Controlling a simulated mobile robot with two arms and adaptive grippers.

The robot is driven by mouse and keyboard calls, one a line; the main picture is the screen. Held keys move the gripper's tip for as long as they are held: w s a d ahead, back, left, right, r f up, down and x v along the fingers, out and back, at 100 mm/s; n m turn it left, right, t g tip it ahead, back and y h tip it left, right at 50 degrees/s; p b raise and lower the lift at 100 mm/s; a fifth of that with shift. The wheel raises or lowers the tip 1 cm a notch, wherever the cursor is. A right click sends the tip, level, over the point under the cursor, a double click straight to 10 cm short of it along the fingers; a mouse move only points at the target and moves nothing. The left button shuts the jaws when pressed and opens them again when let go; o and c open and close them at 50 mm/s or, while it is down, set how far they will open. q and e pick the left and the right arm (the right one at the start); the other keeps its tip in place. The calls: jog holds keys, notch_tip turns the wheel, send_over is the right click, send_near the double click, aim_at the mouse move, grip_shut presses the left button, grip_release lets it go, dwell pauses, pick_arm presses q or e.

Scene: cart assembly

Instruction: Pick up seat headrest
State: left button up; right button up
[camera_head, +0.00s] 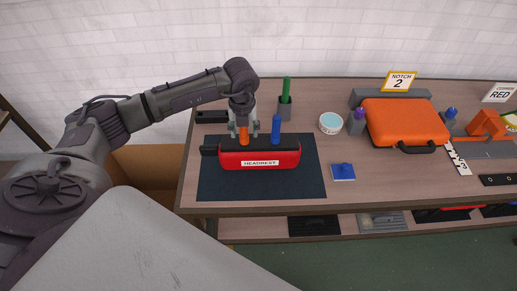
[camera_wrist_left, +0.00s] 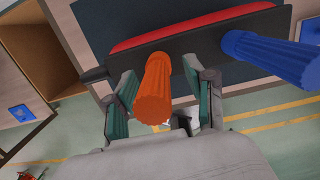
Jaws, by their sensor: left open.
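The seat headrest (camera_head: 262,156) is a red padded bar with a black back and a white "HEADREST" label. It lies on a dark mat (camera_head: 305,187) at the table's left end. An orange peg (camera_head: 244,135) and a blue peg (camera_head: 276,129) stand up from its back side. My left gripper (camera_head: 243,128) is over the orange peg, pointing down. In the left wrist view the orange peg (camera_wrist_left: 154,92) stands between the two open fingers of my left gripper (camera_wrist_left: 162,82), with gaps visible beside it. The blue peg (camera_wrist_left: 268,57) is to the right, outside the fingers. My right gripper is not in view.
A green peg in a grey holder (camera_head: 285,104) stands just behind. The table's front edge is close to the mat.

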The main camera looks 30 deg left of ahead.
pick_arm(q)
jog(key=shift+w+f, duration=0.1)
jog(key=shift+f, duration=0.7)
grip_shut()
jog(key=shift+w+r, duration=0.1)
jog(key=shift+r, duration=0.05)
